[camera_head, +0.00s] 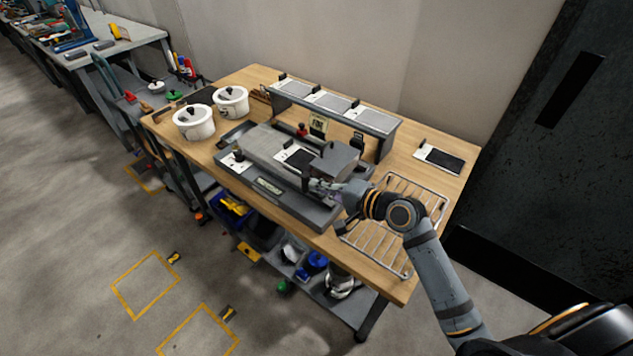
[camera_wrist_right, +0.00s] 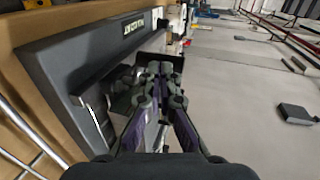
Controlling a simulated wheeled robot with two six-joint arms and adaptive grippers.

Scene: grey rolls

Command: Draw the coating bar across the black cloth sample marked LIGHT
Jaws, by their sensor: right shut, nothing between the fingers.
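A black cloth sample on a white card (camera_head: 299,157) lies on the grey coating machine (camera_head: 262,150) in the middle of the wooden table. A second black sample on a white card (camera_head: 440,158) lies at the table's right. The lettering on both is too small to read. A grey block (camera_head: 335,163) sits at the right end of the machine; I cannot tell whether it is the coating bar. My right gripper (camera_head: 318,187) is at the machine's front right, beside that block. In the right wrist view its fingers (camera_wrist_right: 162,76) are shut and empty near the machine's labelled front edge (camera_wrist_right: 125,28). My left gripper is out of view.
Two white pots (camera_head: 194,122) stand at the left. A raised grey shelf (camera_head: 335,103) with several pale panels stands behind the machine. A wire rack (camera_head: 392,225) lies at the front right, under my right arm. Bins and jars fill the lower shelf.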

